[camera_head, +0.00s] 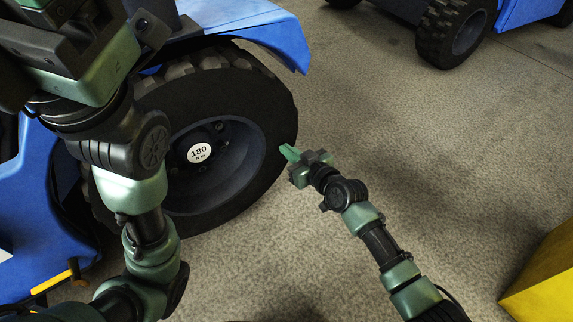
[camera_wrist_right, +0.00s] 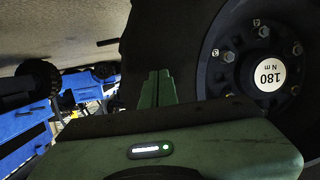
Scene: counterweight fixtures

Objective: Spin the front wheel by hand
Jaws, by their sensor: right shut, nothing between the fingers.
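The front wheel (camera_head: 240,110) of a blue vehicle stands upright, with a black treaded tyre, a dark rim and a white round "180 N m" label (camera_head: 199,153) on its hub. The wheel (camera_wrist_right: 215,25) and its label (camera_wrist_right: 269,74) also show in the right wrist view. My right gripper (camera_head: 287,152) is shut and empty at the tyre's right edge. Its fingers (camera_wrist_right: 157,88) show together against the dark tyre in the wrist view; I cannot tell whether they touch it. My left arm crosses in front of the wheel's left side; its fingertips cannot be made out.
A blue fender (camera_head: 240,22) overhangs the wheel. The vehicle's blue body (camera_head: 40,215) lies at left, with a yellow-handled part (camera_head: 60,280) low on it. Another wheel (camera_head: 455,32) stands at top right. A yellow block (camera_head: 545,280) is at lower right. The floor between is clear.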

